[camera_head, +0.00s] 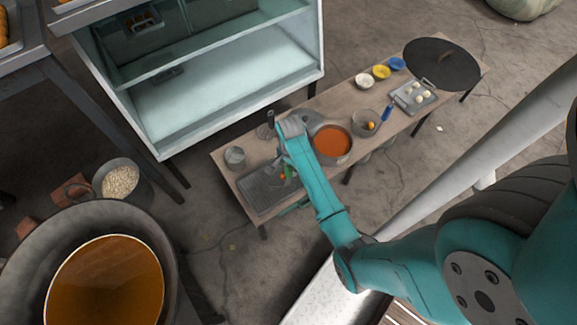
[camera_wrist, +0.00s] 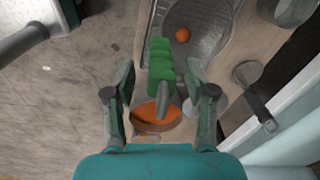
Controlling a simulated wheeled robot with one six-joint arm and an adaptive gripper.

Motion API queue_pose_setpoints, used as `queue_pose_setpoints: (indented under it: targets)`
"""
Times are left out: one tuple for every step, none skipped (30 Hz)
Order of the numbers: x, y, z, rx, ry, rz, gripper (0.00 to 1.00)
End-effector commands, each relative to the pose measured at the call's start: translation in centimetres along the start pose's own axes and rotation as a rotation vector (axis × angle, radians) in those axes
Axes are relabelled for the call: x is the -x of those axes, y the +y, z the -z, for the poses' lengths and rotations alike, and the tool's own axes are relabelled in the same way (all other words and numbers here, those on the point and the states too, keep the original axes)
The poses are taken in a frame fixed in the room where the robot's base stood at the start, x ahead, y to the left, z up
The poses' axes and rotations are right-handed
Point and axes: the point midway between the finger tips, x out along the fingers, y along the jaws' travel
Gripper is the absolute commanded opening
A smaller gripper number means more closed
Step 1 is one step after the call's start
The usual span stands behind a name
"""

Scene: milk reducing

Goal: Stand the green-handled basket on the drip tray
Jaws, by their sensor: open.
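The drip tray (camera_head: 256,198) is a dark grey rectangle at the left end of the narrow table. The green-handled basket is a metal mesh bowl (camera_wrist: 208,32) with an orange ball inside. It appears within the tray's outline; contact underneath is hard to tell. Its green handle (camera_wrist: 160,66) points back towards my gripper and also shows as a small green spot in the head view (camera_head: 288,172). My gripper (camera_wrist: 161,92) is open, with a finger on each side of the handle's line and visible gaps. My arm hides part of the basket in the head view.
A pot of orange liquid (camera_head: 332,142) stands beside my arm, with a blue-handled basket (camera_head: 366,122) further right. A glass jar (camera_head: 235,157) stands behind the tray. A glass-sided cabinet (camera_head: 215,90) borders the table's far side. Small bowls (camera_head: 381,71) are at the far end.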

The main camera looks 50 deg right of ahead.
Motion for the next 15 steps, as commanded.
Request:
queue_pose_setpoints:
  targets:
    - [0.8,-0.1,0.1,0.0,0.002,0.004,0.55]
    - [1.3,-0.1,0.1,0.0,0.002,0.004,0.55]
    - [2.1,-0.1,0.1,0.0,0.003,0.005,0.55]
    - [2.6,-0.1,0.1,0.0,0.002,0.005,0.55]
    - [3.3,-0.1,0.1,0.0,0.003,0.005,0.55]
    - [4.1,-0.1,0.1,0.0,0.002,0.005,0.55]
    - [4.8,-0.1,0.1,0.0,0.003,0.006,0.55]
    - [5.3,-0.1,0.1,0.0,0.002,0.005,0.55]
    - [6.2,-0.1,0.1,0.0,0.003,0.006,0.55]
    - [6.7,-0.1,0.1,0.0,0.002,0.005,0.55]
    - [7.3,-0.1,0.1,0.0,0.003,0.005,0.55]
    - [7.9,-0.1,0.1,0.0,0.002,0.005,0.55]
    - [8.4,-0.1,0.1,0.0,0.002,0.005,0.55]
    - [8.8,-0.1,0.1,0.0,0.002,0.005,0.55]
    - [9.3,-0.1,0.1,0.0,0.002,0.004,0.55]
